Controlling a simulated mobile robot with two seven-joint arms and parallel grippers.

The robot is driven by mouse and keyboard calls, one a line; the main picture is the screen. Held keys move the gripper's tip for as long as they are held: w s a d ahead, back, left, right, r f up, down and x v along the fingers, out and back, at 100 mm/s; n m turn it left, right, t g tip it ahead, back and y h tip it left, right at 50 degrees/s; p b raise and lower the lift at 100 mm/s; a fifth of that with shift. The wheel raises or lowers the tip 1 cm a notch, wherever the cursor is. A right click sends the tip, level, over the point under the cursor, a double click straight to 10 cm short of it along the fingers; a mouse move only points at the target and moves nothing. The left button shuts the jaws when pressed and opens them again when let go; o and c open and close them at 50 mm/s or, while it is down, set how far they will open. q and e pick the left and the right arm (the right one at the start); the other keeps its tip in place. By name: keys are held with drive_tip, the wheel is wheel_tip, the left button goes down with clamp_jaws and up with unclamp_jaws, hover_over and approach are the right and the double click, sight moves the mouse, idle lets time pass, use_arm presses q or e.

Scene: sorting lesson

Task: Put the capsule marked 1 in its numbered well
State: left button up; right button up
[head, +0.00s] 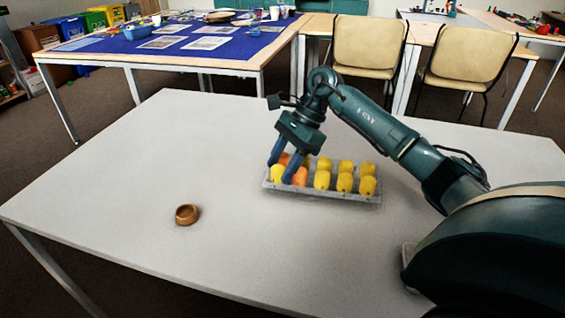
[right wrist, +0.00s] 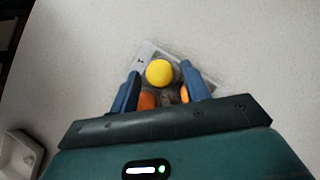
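A grey tray (head: 328,196) on the white table holds rows of yellow capsules (head: 322,180) and a few orange capsules (head: 300,177) at its left end. No number on any capsule can be read. My right gripper (head: 281,171) is pointed down over the tray's left end, with its two blue fingers apart. In the right wrist view, a yellow capsule (right wrist: 159,72) lies just beyond the fingertips, and orange capsules (right wrist: 147,101) show near the fingers of the gripper (right wrist: 161,84). Nothing is clearly gripped. The fingers hide part of the tray. My left gripper is not in view.
A small round brown dish (head: 187,214) stands alone on the table (head: 130,180) to the tray's left. A pale container (head: 409,266) is partly hidden by my arm at the lower right. The table's left side is otherwise clear. Chairs (head: 368,55) stand behind.

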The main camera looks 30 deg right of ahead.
drive_tip(key=shift+r, duration=0.25)
drive_tip(key=p+v, duration=0.2)
drive_tip(key=v, duration=0.8)
drive_tip(key=shift+d+r, duration=0.25)
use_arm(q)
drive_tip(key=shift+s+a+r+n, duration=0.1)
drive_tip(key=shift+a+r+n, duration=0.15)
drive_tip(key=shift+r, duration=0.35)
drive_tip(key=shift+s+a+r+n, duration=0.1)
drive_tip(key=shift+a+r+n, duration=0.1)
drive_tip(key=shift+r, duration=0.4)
use_arm(e)
drive_tip(key=shift+s+d+r, duration=0.1)
drive_tip(key=shift+d+r, duration=0.25)
drive_tip(key=shift+r, duration=0.15)
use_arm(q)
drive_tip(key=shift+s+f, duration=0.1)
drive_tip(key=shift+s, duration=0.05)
